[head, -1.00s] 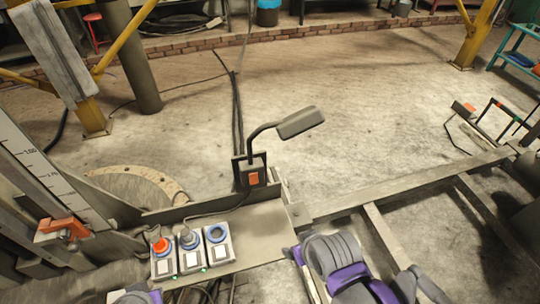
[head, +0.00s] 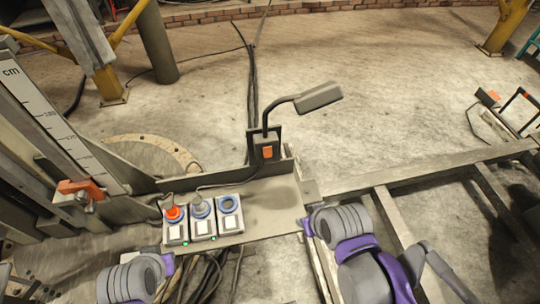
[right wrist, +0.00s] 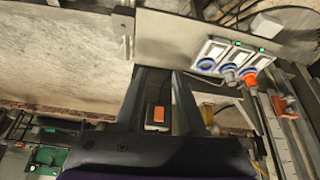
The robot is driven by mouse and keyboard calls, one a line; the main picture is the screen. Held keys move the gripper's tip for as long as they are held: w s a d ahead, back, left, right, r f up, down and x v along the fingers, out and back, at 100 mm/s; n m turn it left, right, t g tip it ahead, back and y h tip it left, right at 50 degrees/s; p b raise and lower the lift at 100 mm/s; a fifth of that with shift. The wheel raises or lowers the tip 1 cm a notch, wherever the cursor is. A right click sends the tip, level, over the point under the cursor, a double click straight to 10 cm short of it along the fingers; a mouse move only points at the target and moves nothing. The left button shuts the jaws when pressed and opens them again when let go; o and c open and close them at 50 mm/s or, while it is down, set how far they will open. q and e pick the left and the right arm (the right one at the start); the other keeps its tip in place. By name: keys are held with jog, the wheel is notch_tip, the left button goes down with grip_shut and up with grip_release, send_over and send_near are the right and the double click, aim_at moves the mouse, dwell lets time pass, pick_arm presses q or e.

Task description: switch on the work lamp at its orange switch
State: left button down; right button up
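The work lamp (head: 320,97) has a grey head on a bent black arm. Its arm rises from a dark box at the back edge of the grey ledge. The orange switch (head: 268,152) is on the front of that box. In the right wrist view the orange switch (right wrist: 158,114) shows in the gap between the fingers of my right gripper (right wrist: 157,74). Those fingers are apart and hold nothing; I cannot tell how far the switch is from them. In the head view my arms show at the bottom, but no left fingers can be seen.
Three socket boxes stand on the ledge (head: 275,205) left of the lamp, the first with an orange plug (head: 174,213). A scale plate (head: 60,125) and an orange clamp piece (head: 80,188) are at the left. Steel beams (head: 425,172) run right. Cables lie on the floor behind.

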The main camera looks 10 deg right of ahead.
jog(key=w+n, duration=0.2)
jog(key=w+n+y+b, duration=0.1)
jog(key=w+n, duration=0.1)
jog(key=w+r+n+b, duration=0.1)
jog(key=n, duration=0.1)
jog(key=shift+w+a+y, duration=0.3)
jog(key=shift+w, duration=0.1)
grip_shut()
jog(key=w+d+r+n+y+b, duration=0.1)
jog(key=w+n+y+b, duration=0.1)
jog(key=w+n, duration=0.7)
jog(key=shift+w+n+b, duration=0.3)
jog(key=shift+w+b, duration=0.35)
jog(key=shift+w, duration=0.2)
jog(key=shift+r, duration=0.1)
